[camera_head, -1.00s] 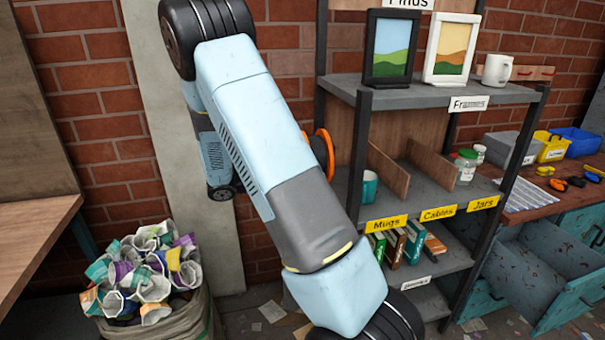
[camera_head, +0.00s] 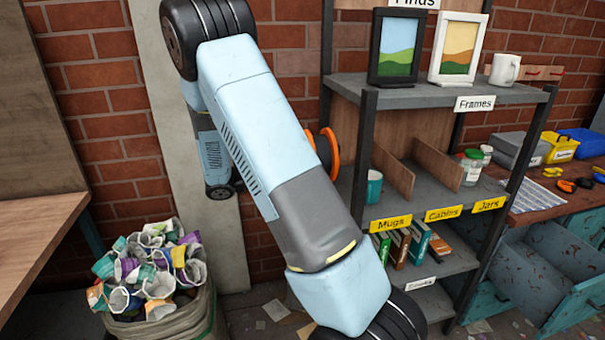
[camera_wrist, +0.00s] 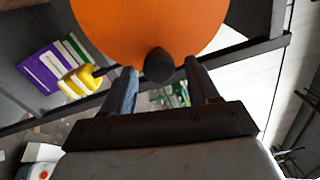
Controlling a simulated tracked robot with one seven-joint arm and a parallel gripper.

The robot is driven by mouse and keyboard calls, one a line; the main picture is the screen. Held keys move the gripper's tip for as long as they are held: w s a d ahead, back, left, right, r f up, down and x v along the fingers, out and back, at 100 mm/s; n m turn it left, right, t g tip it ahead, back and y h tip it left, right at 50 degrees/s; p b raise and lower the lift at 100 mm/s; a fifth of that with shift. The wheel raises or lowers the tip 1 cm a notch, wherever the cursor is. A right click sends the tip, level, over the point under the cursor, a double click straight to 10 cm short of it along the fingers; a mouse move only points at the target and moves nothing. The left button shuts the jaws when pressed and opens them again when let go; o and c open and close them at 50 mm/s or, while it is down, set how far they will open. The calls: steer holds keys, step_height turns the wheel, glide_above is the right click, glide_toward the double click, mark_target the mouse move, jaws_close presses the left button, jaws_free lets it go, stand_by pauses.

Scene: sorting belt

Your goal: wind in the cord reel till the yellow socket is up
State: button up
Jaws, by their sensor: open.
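The orange cord reel (camera_head: 331,155) is mounted at the wall left of the shelf, partly hidden behind my arm in the head view. In the wrist view, its orange disc (camera_wrist: 150,22) fills the top middle, with a dark round knob (camera_wrist: 159,65) on it. My gripper (camera_wrist: 160,75) is open, a finger on each side of the knob; I see gaps and cannot tell any contact. A yellow rounded piece with a dark stub (camera_wrist: 82,80), seemingly the socket, shows left of the fingers. The head view hides my gripper and the socket.
A shelf unit (camera_head: 450,97) with frames, a mug, jars and books stands close right of the reel. A sack of crumpled cups (camera_head: 155,275) stands at lower left, beside a wooden bench (camera_head: 40,235). A workbench with an open drawer (camera_head: 545,265) is at right.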

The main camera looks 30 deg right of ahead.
steer(key=v, duration=1.1)
steer(key=shift+a, duration=0.4)
steer(key=s+d+r+m+t+y, duration=0.1)
steer(key=s+d+r+m+y, duration=0.1)
steer(key=s+r+m+y, duration=0.4)
steer(key=s+d+r+m+y, duration=0.1)
steer(key=s+r+m+y, duration=0.3)
steer(key=s+m, duration=0.4)
steer(key=s+a+r+m+t+y, duration=0.2)
steer(key=s+r+m+t+y, duration=0.1)
steer(key=s+m, duration=0.4)
steer(key=s+a+r+m+t+y, duration=0.2)
steer(key=s+r+m+t+y, duration=0.2)
steer(key=m, duration=0.5)
steer(key=s+t, duration=0.2)
steer(key=shift+s+a+t, duration=0.3)
steer(key=shift+s+a, duration=0.1)
